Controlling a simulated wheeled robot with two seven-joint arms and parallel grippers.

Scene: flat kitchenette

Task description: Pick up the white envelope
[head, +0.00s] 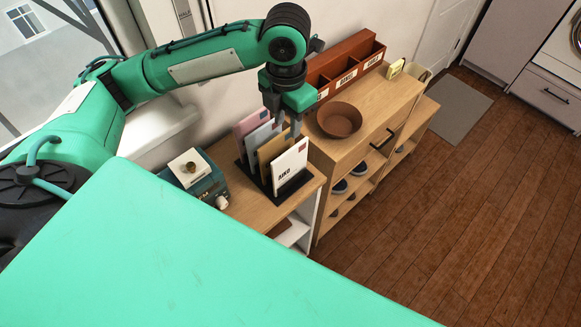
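The white envelope (290,166) stands upright at the front of a dark letter rack (293,187), with dark lettering and a small red mark on its face. Behind it in the rack stand a brown envelope (268,150), a grey-blue one and a pink one. My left gripper (288,130) points down just above the tops of the white and brown envelopes. Its two fingers look apart, with nothing seen between them. Whether a fingertip touches an envelope cannot be told. My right gripper is not in view.
A blue scale-like device (196,178) sits left of the rack on the wooden top. A brown bowl (339,120) stands to the right on a higher cabinet, before a reddish-brown sorter box (345,65). Wooden floor (450,200) lies open at right.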

